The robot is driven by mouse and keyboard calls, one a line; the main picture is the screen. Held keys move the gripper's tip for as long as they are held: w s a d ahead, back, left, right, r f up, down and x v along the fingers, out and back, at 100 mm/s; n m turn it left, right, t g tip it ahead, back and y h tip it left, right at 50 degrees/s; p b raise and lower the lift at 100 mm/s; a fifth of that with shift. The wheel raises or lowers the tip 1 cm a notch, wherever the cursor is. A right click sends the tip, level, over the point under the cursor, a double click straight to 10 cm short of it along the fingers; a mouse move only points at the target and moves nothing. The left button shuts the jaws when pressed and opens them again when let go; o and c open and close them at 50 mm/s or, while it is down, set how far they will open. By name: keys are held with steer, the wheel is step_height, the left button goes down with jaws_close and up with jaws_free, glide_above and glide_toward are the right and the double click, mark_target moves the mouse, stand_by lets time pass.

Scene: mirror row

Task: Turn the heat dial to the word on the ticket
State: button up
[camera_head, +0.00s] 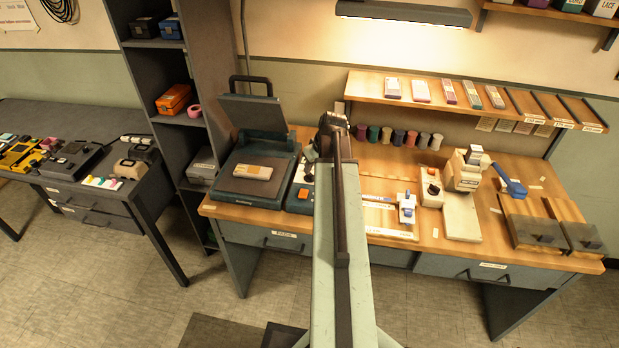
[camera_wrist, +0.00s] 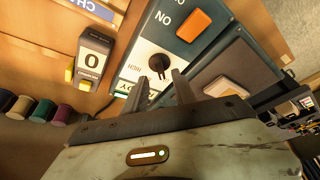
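The heat dial (camera_wrist: 157,62) is a dark knob on a white plate of the teal control box (camera_wrist: 205,55). The word HIGH shows upside down beside it in the wrist view; its other words are too small or hidden. My gripper (camera_wrist: 167,77) is open and empty, with a gap between its fingers. Its left fingertip is very near the dial; I cannot tell whether they touch. In the head view my arm and gripper (camera_head: 333,122) cover much of the control box (camera_head: 300,195). I cannot pick out the ticket or read a word on it.
An orange switch (camera_wrist: 193,24) sits on the same box. The heat press (camera_head: 262,187) with raised lid is left of the box. Thread spools (camera_head: 398,137) stand behind, and blocks and tools to the right.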

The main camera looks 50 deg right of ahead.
mark_target(311, 174)
steer(key=b+x, duration=0.2)
steer(key=x, duration=0.2)
steer(key=shift+f+b, duration=0.15)
steer(key=shift+b, duration=0.2)
steer(key=shift+c, duration=0.3)
